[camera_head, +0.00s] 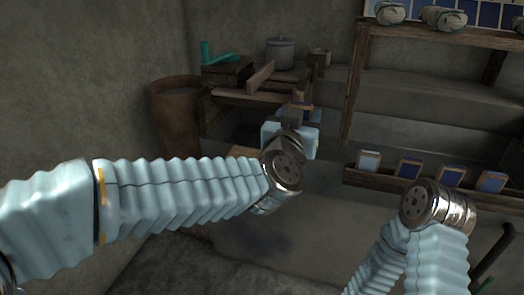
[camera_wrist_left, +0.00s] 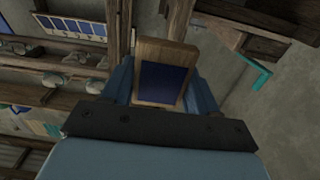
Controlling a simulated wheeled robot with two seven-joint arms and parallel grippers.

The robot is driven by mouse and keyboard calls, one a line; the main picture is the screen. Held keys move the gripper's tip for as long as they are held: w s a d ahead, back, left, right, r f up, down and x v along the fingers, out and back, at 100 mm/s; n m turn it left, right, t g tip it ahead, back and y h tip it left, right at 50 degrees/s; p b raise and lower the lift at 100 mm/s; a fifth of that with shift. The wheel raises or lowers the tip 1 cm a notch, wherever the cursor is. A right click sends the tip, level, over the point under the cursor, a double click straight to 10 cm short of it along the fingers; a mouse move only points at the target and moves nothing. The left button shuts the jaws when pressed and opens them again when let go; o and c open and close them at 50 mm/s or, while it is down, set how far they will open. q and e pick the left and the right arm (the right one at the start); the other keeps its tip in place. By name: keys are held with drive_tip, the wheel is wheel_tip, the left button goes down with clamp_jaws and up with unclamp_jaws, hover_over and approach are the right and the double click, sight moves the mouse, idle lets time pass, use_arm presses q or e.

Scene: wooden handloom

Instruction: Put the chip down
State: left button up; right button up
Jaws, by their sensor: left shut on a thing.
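My left gripper (camera_head: 299,116) is shut on a chip, a wooden tile with a dark blue face (camera_wrist_left: 163,82). In the left wrist view the chip stands between the two blue fingers. In the head view my gripper mostly hides the chip, and only a small part of it (camera_head: 298,106) shows. The gripper is in front of the wooden bench with the pot. My right arm shows at the lower right of the head view, but its gripper is out of view.
Several similar chips (camera_head: 409,168) stand in a low wooden rack (camera_head: 385,180) at right. A wooden bench (camera_head: 228,97) carries a lidded pot (camera_head: 280,53) and a teal tool (camera_head: 216,57). A brown bin (camera_head: 176,115) stands left of it. Rolled bundles (camera_head: 442,18) lie on the upper shelf.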

use_arm(q)
drive_tip(key=w+a+f+b, duration=0.1)
drive_tip(key=w+a+f, duration=0.1)
drive_tip(key=w+f, duration=0.1)
drive_tip(key=w+a+f+b, duration=0.2)
drive_tip(key=w+a+f, duration=0.1)
drive_tip(key=w+a+f+b, duration=0.2)
drive_tip(key=w+f, duration=0.1)
drive_tip(key=shift+w+a, duration=0.25)
drive_tip(key=shift+w, duration=0.1)
drive_tip(key=f, duration=0.1)
drive_tip(key=f+b, duration=0.2)
drive_tip(key=f, duration=0.1)
drive_tip(key=shift+w+a, duration=0.2)
drive_tip(key=shift+w, duration=0.1)
drive_tip(key=shift+r, duration=0.15)
drive_tip(key=shift+f, duration=0.25)
drive_tip(key=o, duration=1)
drive_tip(key=shift+r, duration=0.1)
